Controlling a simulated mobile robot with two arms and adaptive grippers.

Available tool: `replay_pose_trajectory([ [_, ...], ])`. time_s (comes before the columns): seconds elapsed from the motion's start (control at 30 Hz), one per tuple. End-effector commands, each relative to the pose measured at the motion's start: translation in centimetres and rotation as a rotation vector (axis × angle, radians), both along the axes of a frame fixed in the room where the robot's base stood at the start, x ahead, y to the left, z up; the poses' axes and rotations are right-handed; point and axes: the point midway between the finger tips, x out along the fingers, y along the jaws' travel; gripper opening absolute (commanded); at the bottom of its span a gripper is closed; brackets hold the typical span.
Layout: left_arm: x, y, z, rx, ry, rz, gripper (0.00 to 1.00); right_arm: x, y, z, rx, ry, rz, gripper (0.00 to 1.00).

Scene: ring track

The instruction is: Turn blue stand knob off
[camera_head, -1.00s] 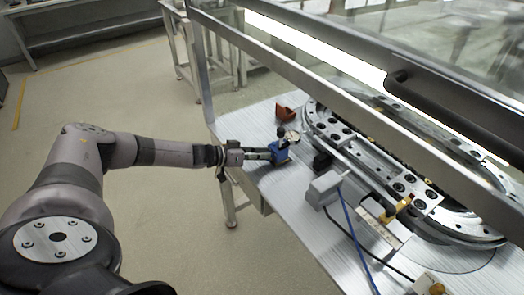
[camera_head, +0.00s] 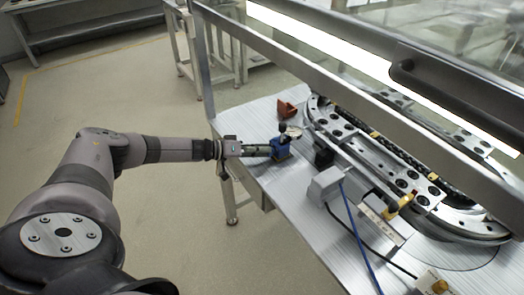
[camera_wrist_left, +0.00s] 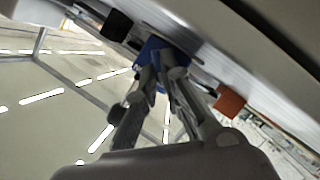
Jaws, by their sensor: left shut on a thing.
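The blue stand (camera_head: 281,149) stands near the left edge of the table, with a dark knob (camera_head: 283,128) on top and a small round light part beside it. It also shows in the left wrist view (camera_wrist_left: 152,47), beyond my fingertips. My left gripper (camera_head: 268,150) reaches in from the left, level with the stand. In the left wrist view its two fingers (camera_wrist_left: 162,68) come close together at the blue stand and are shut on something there. The fingers hide the exact contact, so I cannot tell which part they hold. My right gripper is in neither view.
A red-brown block (camera_head: 287,108) lies behind the stand. A black block (camera_head: 323,155) and a grey box (camera_head: 326,184) with a blue cable stand to the right, before the ring track (camera_head: 380,165). A metal frame bar (camera_head: 300,62) crosses above the table.

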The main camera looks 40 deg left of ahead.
Motion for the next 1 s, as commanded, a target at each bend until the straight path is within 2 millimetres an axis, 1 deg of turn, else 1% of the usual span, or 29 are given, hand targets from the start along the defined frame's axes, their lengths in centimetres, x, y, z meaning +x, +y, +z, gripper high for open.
replay_pose_trajectory([
  [0.2, 0.13, -0.02, 0.22, -0.004, -0.003, 0.001, 0.0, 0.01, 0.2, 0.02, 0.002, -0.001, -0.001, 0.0],
  [0.23, 0.13, -0.02, 0.22, -0.004, -0.003, 0.001, 0.08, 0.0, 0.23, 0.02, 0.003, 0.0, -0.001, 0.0],
  [0.53, 0.05, -0.02, 0.08, -0.001, -0.002, 0.001, 0.28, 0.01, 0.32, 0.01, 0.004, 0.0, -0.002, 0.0],
  [1.0, -0.01, -0.01, 0.0, 0.001, 0.0, 0.0, 0.28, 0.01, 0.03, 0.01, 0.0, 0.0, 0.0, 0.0],
])
